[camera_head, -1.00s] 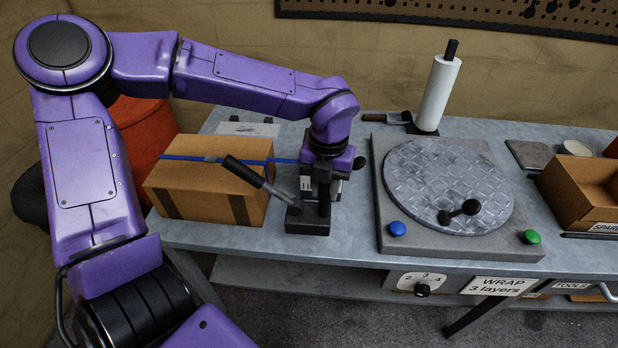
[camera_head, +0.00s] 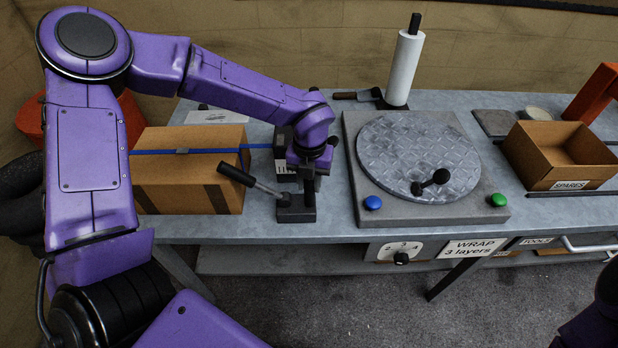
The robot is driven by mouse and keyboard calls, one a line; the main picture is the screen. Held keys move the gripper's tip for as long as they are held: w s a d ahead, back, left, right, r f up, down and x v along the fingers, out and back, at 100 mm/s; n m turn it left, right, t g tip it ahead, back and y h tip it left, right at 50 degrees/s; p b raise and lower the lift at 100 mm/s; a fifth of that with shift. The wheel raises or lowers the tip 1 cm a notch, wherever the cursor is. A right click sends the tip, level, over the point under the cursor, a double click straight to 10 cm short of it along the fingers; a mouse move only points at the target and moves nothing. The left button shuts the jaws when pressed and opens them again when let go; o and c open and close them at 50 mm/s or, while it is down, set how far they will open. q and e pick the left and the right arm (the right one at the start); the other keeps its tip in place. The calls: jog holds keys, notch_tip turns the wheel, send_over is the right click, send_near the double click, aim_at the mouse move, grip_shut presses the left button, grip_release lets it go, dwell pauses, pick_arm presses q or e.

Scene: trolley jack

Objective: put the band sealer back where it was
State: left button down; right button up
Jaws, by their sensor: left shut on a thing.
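The band sealer (camera_head: 297,213) is a dark grey block with a long black-gripped lever (camera_head: 238,174) tilted up to the left. It is upright near the bench's front edge, between the strapped carton and the turntable. My left gripper (camera_head: 306,178) comes down on it from above and is shut on its upper part; the fingertips are mostly hidden. I cannot tell whether its base touches the bench top. The carton (camera_head: 170,185) has a blue strap (camera_head: 215,151) around it and stands left of the sealer with a gap between. My right gripper is out of view.
A grey turntable unit (camera_head: 352,165) with blue and green buttons stands right of the sealer. A white film roll (camera_head: 405,68) stands behind it. An open spares box (camera_head: 558,180) is further right. A small black-and-white item (camera_head: 284,145) is just behind my left gripper.

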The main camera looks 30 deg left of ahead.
pick_arm(q)
jog(key=c, duration=0.8)
grip_release()
jog(key=shift+c, duration=0.2)
notch_tip(320, 180, up, 12)
jog(key=shift+r+b, duration=0.1)
jog(key=shift+b, duration=0.4)
